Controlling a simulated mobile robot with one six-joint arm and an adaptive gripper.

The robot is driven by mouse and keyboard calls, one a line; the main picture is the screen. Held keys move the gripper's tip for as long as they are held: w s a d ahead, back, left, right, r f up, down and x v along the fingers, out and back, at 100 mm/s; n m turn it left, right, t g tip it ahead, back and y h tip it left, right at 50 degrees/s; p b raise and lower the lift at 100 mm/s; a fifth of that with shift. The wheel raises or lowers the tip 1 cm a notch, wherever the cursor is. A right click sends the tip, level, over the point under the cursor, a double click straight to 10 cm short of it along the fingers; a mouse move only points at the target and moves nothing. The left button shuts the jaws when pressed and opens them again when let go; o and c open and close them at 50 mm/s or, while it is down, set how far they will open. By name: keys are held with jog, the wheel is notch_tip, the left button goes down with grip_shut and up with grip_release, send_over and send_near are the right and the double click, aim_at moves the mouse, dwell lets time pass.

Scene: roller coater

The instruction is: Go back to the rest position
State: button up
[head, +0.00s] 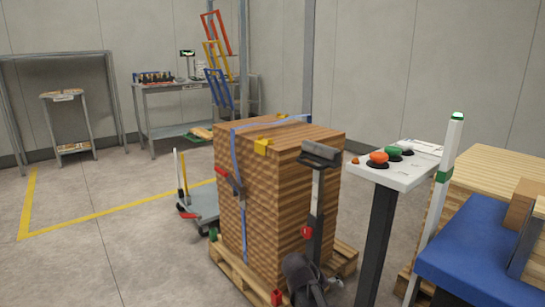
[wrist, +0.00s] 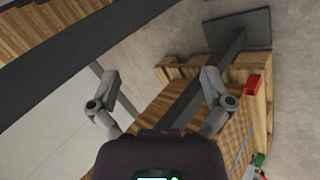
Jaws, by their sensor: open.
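My gripper (wrist: 161,76) shows in the wrist view with its two grey fingers spread wide apart. Nothing is held between them. Behind the gap lie bare floor and wooden surfaces, apart from the fingers. In the head view a dark jointed shape (head: 303,278) at the bottom centre, in front of the wooden stack, appears to be part of my arm; its finger opening cannot be made out there.
A strapped wooden stack (head: 262,200) stands on a pallet (head: 345,262). Close on its right is a control pedestal (head: 400,163) with orange and green buttons. A blue-topped table (head: 475,245) stands at right. A cart (head: 200,203) is behind left. Floor at left is clear.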

jog(key=s+r+m+g+y+p, duration=0.25)
jog(key=s+y+p, duration=0.35)
jog(key=s+y, duration=0.3)
notch_tip(320, 180, up, 36)
jog(key=s+h+p, duration=0.1)
jog(key=p, duration=3.5)
jog(key=shift+s+a+r, duration=0.15)
jog(key=shift+s+r, duration=0.05)
jog(key=shift+r, duration=0.05)
